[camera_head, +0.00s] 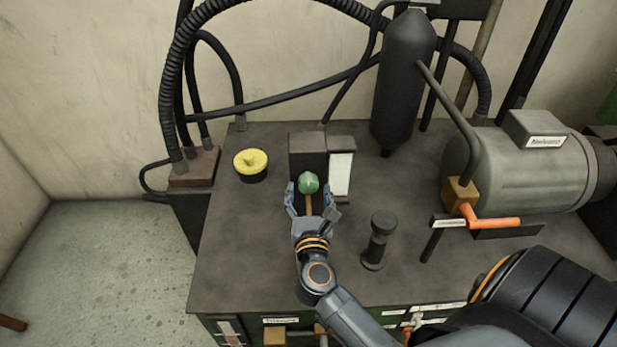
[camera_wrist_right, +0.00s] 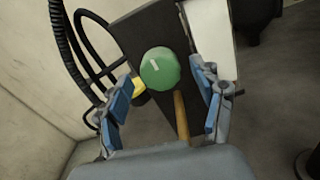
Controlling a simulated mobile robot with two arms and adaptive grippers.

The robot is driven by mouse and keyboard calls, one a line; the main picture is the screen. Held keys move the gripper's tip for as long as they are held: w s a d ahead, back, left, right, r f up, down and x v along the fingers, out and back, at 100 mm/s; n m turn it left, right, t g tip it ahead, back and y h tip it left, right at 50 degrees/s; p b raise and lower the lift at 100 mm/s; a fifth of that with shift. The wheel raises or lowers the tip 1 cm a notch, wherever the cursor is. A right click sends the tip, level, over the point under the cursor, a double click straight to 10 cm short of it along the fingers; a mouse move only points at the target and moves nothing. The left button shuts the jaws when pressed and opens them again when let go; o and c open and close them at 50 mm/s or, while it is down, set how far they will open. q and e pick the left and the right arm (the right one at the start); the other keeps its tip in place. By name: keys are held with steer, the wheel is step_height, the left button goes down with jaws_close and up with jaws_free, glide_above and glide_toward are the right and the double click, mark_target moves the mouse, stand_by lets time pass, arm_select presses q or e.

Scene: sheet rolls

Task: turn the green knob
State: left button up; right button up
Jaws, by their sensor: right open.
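The green knob (camera_head: 308,183) sits on the front of a dark box (camera_head: 307,147) that stands on the machine's dark top. My right gripper (camera_head: 311,192) is open, with one finger on each side of the knob. In the right wrist view the knob (camera_wrist_right: 160,68) lies between the open fingers (camera_wrist_right: 160,95), with a gap on both sides. A thin brown rod (camera_wrist_right: 181,115) shows below the knob. I cannot tell how far the fingertips reach past the knob. My left gripper is not in view.
A yellow-topped button (camera_head: 251,162) is left of the box. A white-faced block (camera_head: 341,172) stands close on its right. A short dark post (camera_head: 378,240) is right of my wrist. A grey motor (camera_head: 530,165) and an orange-handled valve (camera_head: 490,222) are farther right.

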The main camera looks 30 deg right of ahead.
mark_target(309, 188)
steer(key=shift+x, duration=1.05)
steer(key=shift+w+d, duration=0.3)
steer(key=shift+w, duration=0.15)
steer(key=shift+s, duration=0.1)
steer(key=c, duration=1.2)
steer(key=shift+o, duration=0.2)
steer(key=shift+p, duration=0.4)
